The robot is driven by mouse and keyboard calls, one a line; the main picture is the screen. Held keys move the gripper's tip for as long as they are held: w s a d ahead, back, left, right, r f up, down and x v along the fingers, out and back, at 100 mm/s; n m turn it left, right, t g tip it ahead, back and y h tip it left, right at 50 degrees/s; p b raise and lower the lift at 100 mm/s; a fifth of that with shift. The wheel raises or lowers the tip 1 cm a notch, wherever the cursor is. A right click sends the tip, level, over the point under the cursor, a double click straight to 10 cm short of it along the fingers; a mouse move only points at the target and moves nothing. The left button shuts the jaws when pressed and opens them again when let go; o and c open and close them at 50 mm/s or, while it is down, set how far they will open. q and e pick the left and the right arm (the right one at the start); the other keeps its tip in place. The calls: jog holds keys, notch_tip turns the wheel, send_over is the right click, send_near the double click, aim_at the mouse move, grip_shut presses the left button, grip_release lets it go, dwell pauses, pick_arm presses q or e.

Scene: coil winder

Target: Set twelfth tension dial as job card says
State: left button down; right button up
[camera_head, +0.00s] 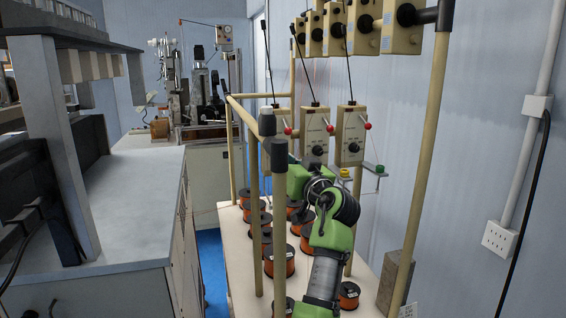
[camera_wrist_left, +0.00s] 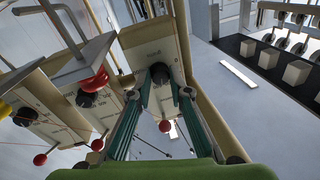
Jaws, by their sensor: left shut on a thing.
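My left gripper (camera_wrist_left: 165,90) is shut on a black dial knob (camera_wrist_left: 160,73) on the face of a beige tension box (camera_wrist_left: 150,45). One fingertip is on each side of the knob. The knob's pointer and scale are too small to read. In the head view my left arm reaches up to the rack, and its fingertips are hidden behind a capped post. Two beige tension boxes, a middle one (camera_head: 317,133) and a right one (camera_head: 350,135), show dark dials beside it. No readable job card shows. My right gripper is not in view.
A tan tube frame (camera_head: 280,220) stands close around my arm. More tension boxes (camera_head: 402,25) hang along the top. Orange wire spools (camera_head: 280,260) stand on the shelf below. A grey workbench (camera_head: 120,210) is at left, and a winding machine (camera_head: 205,90) stands behind.

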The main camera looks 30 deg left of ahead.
pick_arm(q)
jog(key=shift+r+m+t, duration=0.25)
jog(key=shift+m+t, duration=0.05)
jog(key=shift+m, duration=0.8)
jog(key=c, duration=1.8)
grip_release()
jog(key=shift+c, duration=0.2)
jog(key=shift+w+f, duration=0.1)
jog(key=shift+f, duration=0.1)
jog(key=v, duration=0.7)
jog(key=shift+d, duration=0.15)
